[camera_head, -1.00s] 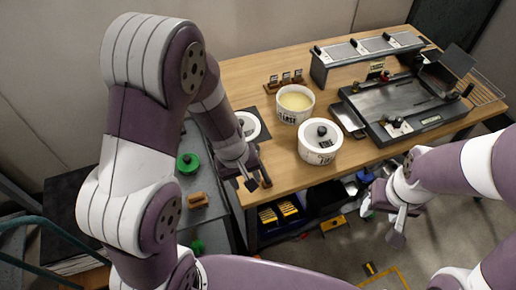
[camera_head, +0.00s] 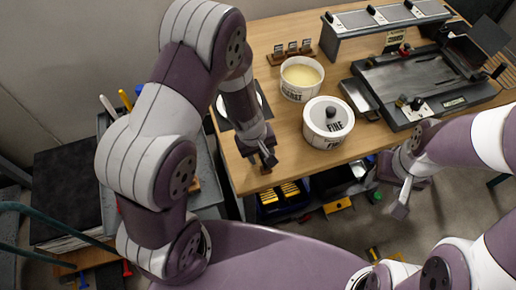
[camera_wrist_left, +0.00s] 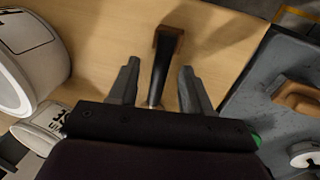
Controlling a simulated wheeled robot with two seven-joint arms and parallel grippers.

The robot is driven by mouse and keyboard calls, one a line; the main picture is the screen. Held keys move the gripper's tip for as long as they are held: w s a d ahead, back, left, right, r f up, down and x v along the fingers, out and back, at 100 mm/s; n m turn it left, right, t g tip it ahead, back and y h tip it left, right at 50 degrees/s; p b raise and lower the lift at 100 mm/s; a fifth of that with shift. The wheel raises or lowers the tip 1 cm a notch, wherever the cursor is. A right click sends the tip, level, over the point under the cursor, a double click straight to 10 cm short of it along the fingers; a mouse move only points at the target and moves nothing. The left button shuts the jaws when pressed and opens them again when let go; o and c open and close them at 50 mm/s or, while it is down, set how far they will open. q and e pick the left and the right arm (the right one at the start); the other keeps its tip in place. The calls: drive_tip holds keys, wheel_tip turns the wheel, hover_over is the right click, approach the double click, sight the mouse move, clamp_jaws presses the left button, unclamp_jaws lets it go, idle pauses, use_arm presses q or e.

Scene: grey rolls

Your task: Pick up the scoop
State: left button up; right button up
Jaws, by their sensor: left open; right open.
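What looks like the scoop's handle (camera_wrist_left: 162,68), dark with a brown end (camera_wrist_left: 170,33), lies over the wooden table near its front left corner. Its other end is hidden under my gripper body in the left wrist view. My left gripper (camera_wrist_left: 157,72) is open, with one finger on each side of the handle and gaps visible between. In the head view my left gripper (camera_head: 266,158) is over the table's front left corner and covers most of the scoop. My right gripper (camera_head: 402,198) is open and empty, off the table's front edge.
A white lidded tub marked FINE (camera_head: 327,124) stands right of my left gripper. An open tub of pale contents (camera_head: 301,78) is behind it. A black and grey machine (camera_head: 425,85) stands on the right. A grey cart (camera_head: 205,170) is left of the table.

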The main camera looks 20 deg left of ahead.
sight(261, 155)
use_arm(q)
drive_tip(key=shift+f, duration=0.2)
drive_tip(key=shift+c, duration=0.4)
clamp_jaws()
wheel_tip(261, 155, up, 5)
drive_tip(key=p, duration=0.3)
drive_tip(key=shift+f, duration=0.2)
drive_tip(key=d+r+p, duration=0.6)
drive_tip(key=d+p, duration=0.1)
drive_tip(key=d, duration=0.4)
drive_tip(key=shift+w+d+r+p, duration=0.2)
drive_tip(key=shift+w+d+p, duration=0.1)
drive_tip(key=shift+w+d, duration=0.1)
